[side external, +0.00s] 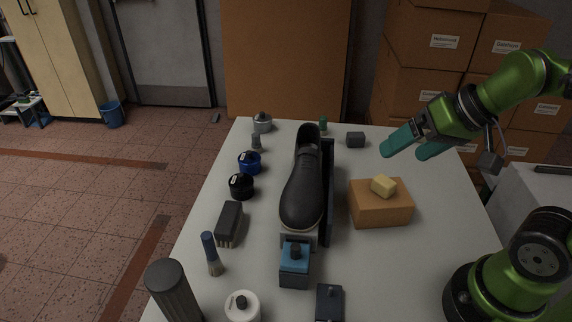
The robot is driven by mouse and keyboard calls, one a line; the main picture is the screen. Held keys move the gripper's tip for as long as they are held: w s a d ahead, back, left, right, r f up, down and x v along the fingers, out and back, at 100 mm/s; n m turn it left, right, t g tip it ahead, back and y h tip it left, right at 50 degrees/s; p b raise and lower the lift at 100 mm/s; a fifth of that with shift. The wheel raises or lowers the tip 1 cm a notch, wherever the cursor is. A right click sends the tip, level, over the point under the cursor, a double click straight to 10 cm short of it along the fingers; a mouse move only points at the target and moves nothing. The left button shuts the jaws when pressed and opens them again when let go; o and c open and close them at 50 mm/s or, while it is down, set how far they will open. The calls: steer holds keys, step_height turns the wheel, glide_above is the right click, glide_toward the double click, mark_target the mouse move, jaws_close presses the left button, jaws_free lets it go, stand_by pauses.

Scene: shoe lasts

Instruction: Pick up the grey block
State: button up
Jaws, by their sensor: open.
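My gripper (410,147) has teal fingers and is open and empty. It is held above the table to the right of the grey block, apart from it, with its fingers pointing left and down in the picture. Nothing hides the block.
A black shoe (303,185) on a stand fills the table's middle. An orange-brown box (380,208) bears a yellow block (383,186). A small green item (323,126) stands left of the grey block. Jars, brushes and tins line the left and front.

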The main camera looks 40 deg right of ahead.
steer(key=w+d+f+m+g+h, duration=0.1)
steer(key=w+d+g, duration=0.1)
steer(key=w+d, duration=0.35)
steer(key=w+d+f+m+g, duration=0.1)
steer(key=w+d, duration=0.1)
steer(key=w, duration=0.6)
steer(key=m+g+h, duration=0.1)
steer(key=g+h, duration=0.1)
steer(key=g, duration=0.1)
glide_toward(357, 134)
steer(key=shift+t, duration=0.3)
steer(key=f, duration=0.7)
steer(key=w+f, duration=0.1)
steer(key=f, duration=0.2)
steer(key=shift+d+f, duration=0.25)
steer(key=shift+d, duration=0.15)
steer(key=c, duration=1.1)
steer(key=shift+o, duration=0.2)
steer(key=shift+r, duration=0.15)
